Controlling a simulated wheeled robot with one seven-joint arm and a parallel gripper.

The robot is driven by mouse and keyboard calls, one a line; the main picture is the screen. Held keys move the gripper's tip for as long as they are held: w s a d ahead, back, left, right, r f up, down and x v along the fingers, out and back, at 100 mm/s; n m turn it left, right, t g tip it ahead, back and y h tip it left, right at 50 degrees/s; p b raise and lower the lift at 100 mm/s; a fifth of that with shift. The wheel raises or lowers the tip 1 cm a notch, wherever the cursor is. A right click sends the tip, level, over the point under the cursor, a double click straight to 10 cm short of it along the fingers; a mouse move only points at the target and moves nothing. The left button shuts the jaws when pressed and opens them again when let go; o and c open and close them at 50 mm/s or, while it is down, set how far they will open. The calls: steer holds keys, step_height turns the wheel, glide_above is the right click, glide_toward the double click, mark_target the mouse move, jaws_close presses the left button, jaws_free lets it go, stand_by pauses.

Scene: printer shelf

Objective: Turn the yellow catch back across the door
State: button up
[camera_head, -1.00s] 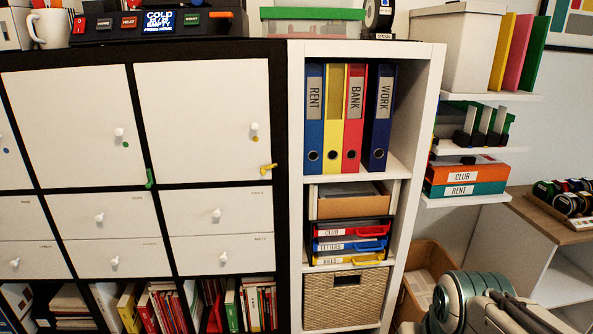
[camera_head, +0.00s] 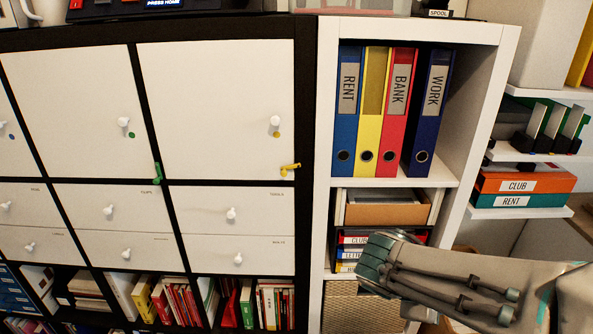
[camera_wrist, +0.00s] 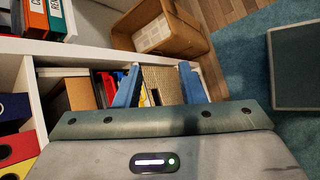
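The yellow catch (camera_head: 290,168) sits at the lower right corner of the upper right white door (camera_head: 215,105), which has a white knob and a yellow dot. The door looks shut. The catch lies roughly sideways, close to the black frame; how far it overlaps the door is hard to tell. My gripper (camera_wrist: 160,75) shows two blue fingers spread apart with nothing between them. In the head view my arm reaches in from the right, in front of the white shelf, below and right of the catch. The fingertips are hidden there. The wrist view does not show the catch.
A green catch (camera_head: 156,172) hangs upright beside the middle door (camera_head: 75,110). The white shelf (camera_head: 325,130) holds upright binders (camera_head: 375,110) and a paper tray (camera_head: 385,208). Small drawers (camera_head: 230,213) lie below the doors. The space before the doors is clear.

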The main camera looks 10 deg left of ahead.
steer(key=w+a+r+n+t, duration=0.3)
steer(key=w+a+n+t, duration=0.15)
steer(key=a+n, duration=0.25)
steer(key=n+t+y+p, duration=0.2)
steer(key=n+t+y, duration=0.7)
steer(key=n, duration=0.7)
glide_toward(283, 174)
steer(key=shift+g+y, duration=0.3)
steer(key=shift+g, duration=0.35)
steer(key=w, duration=0.3)
steer(key=w+p, duration=0.1)
steer(key=w, duration=0.2)
steer(key=w+r+p, duration=0.1)
steer(key=w, duration=0.2)
steer(key=shift+a, duration=0.4)
steer(key=shift+s, duration=0.1)
jaws_close()
